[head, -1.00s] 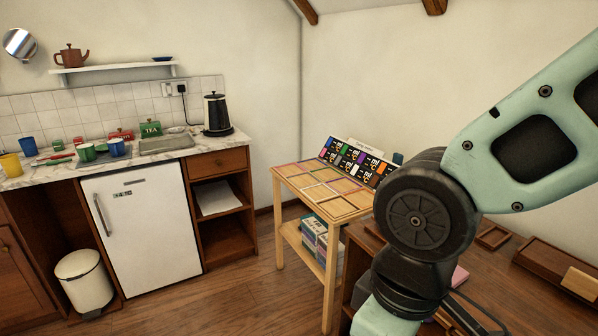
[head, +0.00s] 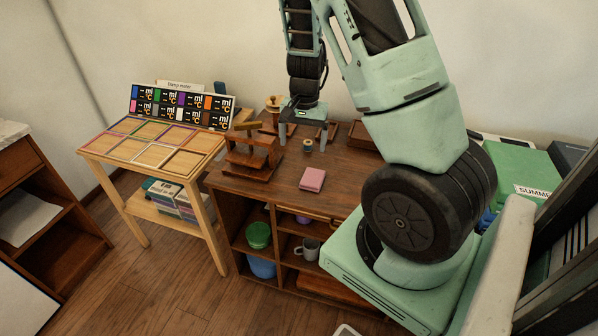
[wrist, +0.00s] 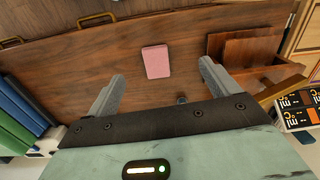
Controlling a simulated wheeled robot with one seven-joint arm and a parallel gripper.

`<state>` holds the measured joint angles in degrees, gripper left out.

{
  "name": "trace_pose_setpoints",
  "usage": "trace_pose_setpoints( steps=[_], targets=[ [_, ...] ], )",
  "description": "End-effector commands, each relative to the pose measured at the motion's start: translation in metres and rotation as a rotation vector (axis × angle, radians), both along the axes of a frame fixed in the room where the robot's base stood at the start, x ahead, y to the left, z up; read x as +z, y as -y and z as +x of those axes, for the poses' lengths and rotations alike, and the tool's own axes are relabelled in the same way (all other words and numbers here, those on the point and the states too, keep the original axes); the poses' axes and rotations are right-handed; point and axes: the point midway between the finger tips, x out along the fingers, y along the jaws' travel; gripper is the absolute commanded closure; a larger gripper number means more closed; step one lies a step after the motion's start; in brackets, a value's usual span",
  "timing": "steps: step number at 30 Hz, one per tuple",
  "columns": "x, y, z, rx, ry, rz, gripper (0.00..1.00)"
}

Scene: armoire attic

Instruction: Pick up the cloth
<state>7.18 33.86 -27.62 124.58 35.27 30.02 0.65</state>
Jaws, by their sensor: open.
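A small pink folded piece, which looks like the cloth (head: 312,179), lies flat on the brown wooden desk top (head: 345,185). The cloth also shows in the wrist view (wrist: 157,61), ahead of and between my fingers. My gripper (head: 303,138) points down over the back part of the desk, behind the cloth in the head view. It also shows in the wrist view (wrist: 161,72). Its two fingers are wide apart with nothing between them. It is apart from the cloth.
A small wooden stand (head: 252,155) is left of the cloth. A small round item (head: 307,146) sits near my fingers. Wooden trays (head: 362,134) lie at the desk's back. A low table with colour cards (head: 180,107) stands left. Green books (head: 520,165) are right. The desk around the cloth is clear.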

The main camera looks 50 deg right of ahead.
Motion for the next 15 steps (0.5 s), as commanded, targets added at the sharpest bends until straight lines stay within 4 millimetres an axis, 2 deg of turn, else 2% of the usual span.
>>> trace_pose_setpoints(
  steps=[1,4,8,15],
  targets=[
    [-0.001,0.017,-0.005,-0.043,-0.008,-0.016,0.13],
    [-0.007,0.031,-0.010,-0.084,-0.012,-0.031,0.13],
    [-0.027,0.032,-0.011,-0.088,-0.015,-0.031,0.13],
    [-0.077,0.032,-0.011,-0.086,-0.014,-0.031,0.13]
  ],
)
